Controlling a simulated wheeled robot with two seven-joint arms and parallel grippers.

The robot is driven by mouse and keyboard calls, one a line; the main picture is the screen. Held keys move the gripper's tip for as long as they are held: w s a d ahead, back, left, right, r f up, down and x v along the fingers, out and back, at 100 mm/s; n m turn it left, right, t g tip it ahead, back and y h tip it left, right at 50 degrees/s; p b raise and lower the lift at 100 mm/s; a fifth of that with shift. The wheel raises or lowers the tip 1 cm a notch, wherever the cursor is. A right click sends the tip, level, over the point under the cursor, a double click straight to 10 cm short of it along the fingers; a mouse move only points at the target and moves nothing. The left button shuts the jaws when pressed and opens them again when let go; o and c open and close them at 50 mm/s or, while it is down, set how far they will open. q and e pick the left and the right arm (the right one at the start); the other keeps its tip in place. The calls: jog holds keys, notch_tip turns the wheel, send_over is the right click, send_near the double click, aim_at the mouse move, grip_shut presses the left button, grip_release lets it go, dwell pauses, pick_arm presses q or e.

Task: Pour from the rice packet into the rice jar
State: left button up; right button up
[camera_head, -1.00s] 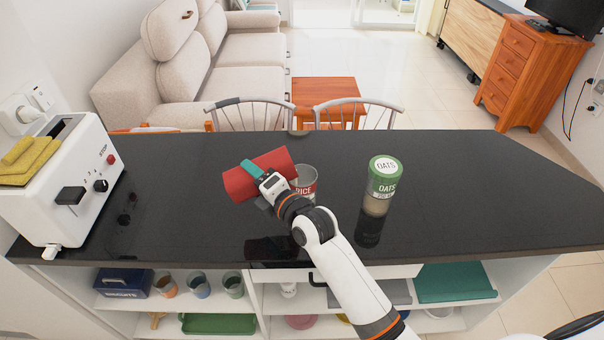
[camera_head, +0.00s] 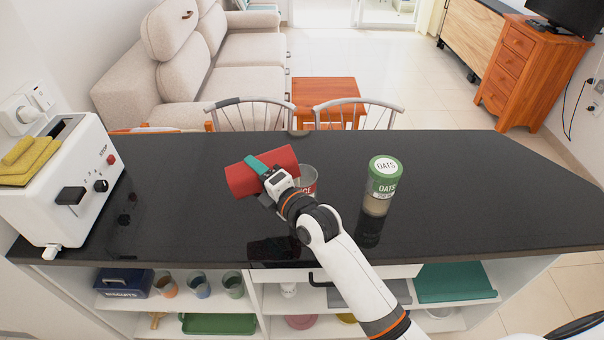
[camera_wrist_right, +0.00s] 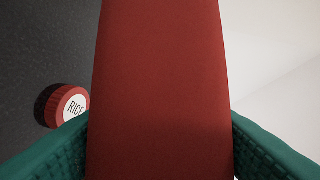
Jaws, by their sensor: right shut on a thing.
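The red rice packet (camera_head: 246,181) is held in the air, lying nearly level and slightly tilted, above the black counter in the head view. My right gripper (camera_head: 264,168), with green fingers, is shut around it. The packet (camera_wrist_right: 160,90) fills the middle of the right wrist view, between the two green fingers. The open rice jar (camera_head: 309,182), clear with a red label, stands on the counter just right of the packet, partly hidden by the packet and gripper. A red lid marked RICE (camera_wrist_right: 68,106) lies on the dark counter in the wrist view. My left gripper is not seen.
A green-lidded oats jar (camera_head: 381,186) stands right of the rice jar. Shelves below hold cups and trays. The black counter (camera_head: 480,190) is clear at the right.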

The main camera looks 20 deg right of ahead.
jog(key=shift+d+r+m+t+y, duration=0.15)
jog(key=shift+d+r+m+t, duration=0.1)
jog(key=shift+r+m, duration=0.45)
jog(key=shift+d+r+m+t+y, duration=0.15)
jog(key=shift+d+r+m+t, duration=0.1)
jog(key=shift+r+m, duration=0.4)
dwell(2.4)
